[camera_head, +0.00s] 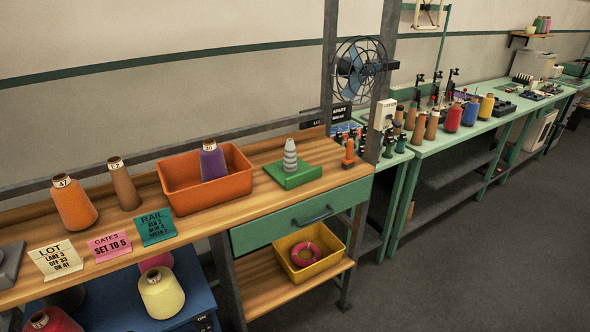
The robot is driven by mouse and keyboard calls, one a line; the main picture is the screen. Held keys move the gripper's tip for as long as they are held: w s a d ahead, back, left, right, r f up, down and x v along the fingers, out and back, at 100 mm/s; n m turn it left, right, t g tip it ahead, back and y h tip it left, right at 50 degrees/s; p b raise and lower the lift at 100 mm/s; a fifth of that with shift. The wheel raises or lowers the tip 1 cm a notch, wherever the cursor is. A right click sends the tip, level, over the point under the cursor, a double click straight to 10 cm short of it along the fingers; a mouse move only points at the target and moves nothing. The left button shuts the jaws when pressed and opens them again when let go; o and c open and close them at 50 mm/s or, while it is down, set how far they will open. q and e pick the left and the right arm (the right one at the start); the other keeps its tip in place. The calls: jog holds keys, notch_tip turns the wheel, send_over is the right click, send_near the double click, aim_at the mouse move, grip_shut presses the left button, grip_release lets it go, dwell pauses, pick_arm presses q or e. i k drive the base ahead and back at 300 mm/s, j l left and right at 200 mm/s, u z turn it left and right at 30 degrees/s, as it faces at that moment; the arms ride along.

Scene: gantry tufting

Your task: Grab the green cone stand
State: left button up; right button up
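The green cone stand (295,175) is a flat green square base on the wooden bench top, right of the orange bin. A grey ribbed cone (290,156) stands upright on it. Nothing is gripping the stand. Neither of my grippers shows in the head view.
An orange bin (178,190) holding a purple yarn cone (212,160) stands left of the stand. Orange (74,204) and brown (124,186) cones stand farther left. A small orange-red object (348,153) stands to the right. The bench top (215,219) is clear in front.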

aim_at(290, 172)
jog(key=i+l, duration=0.2)
jog(key=l, duration=0.15)
jog(key=i+l, duration=0.4)
jog(key=l, duration=0.25)
